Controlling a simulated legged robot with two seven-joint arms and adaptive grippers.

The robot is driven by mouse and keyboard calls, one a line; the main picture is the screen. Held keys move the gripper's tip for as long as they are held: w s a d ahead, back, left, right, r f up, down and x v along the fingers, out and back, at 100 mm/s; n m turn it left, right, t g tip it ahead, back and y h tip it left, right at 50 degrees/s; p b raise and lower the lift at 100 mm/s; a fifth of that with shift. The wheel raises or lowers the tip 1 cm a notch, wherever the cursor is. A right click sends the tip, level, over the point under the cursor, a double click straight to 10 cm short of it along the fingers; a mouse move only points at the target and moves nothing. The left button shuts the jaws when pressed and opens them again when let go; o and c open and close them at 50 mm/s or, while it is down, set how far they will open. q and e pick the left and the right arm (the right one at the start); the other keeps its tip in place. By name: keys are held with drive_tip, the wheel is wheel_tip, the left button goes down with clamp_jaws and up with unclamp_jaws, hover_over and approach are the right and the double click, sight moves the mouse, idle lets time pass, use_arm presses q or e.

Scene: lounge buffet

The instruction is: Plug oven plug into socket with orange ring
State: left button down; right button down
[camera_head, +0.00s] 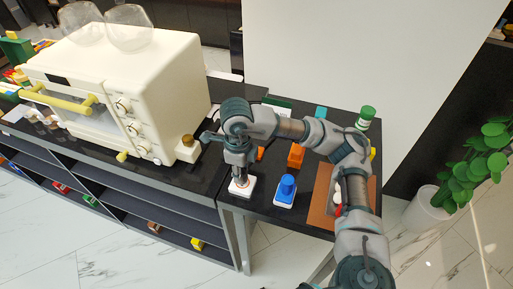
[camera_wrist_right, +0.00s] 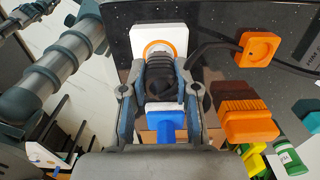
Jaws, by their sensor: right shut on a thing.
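The cream oven (camera_head: 165,75) stands on the black counter at the left of the head view. My right gripper (camera_head: 240,172) points down over a white socket block (camera_head: 243,189). In the wrist view, my right gripper (camera_wrist_right: 160,92) is shut on the black ribbed oven plug (camera_wrist_right: 160,72). The plug is in front of the white socket block (camera_wrist_right: 178,33), whose orange ring (camera_wrist_right: 160,45) shows around the plug's far end. I cannot tell whether the plug is fully seated.
A blue plug-like piece on a white base (camera_head: 286,190) stands just right of the gripper. Orange pieces (camera_head: 296,155) stand behind it. A black cord (camera_wrist_right: 208,46) runs past an orange socket (camera_wrist_right: 258,48). A brown board (camera_head: 320,205) and green-capped jar (camera_head: 366,116) are farther right.

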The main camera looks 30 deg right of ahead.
drive_tip(key=shift+f, duration=0.3)
use_arm(q)
drive_tip(key=shift+f+b, duration=0.3)
use_arm(e)
drive_tip(key=shift+f, duration=0.1)
use_arm(q)
drive_tip(key=shift+f+b, duration=0.35)
use_arm(e)
drive_tip(key=shift+f, duration=0.4)
drive_tip(key=c, duration=0.8)
unclamp_jaws()
drive_tip(key=shift+r, duration=0.1)
drive_tip(key=shift+c, duration=1.3)
use_arm(q)
drive_tip(key=shift+w, duration=0.1)
drive_tip(key=shift+r, duration=0.1)
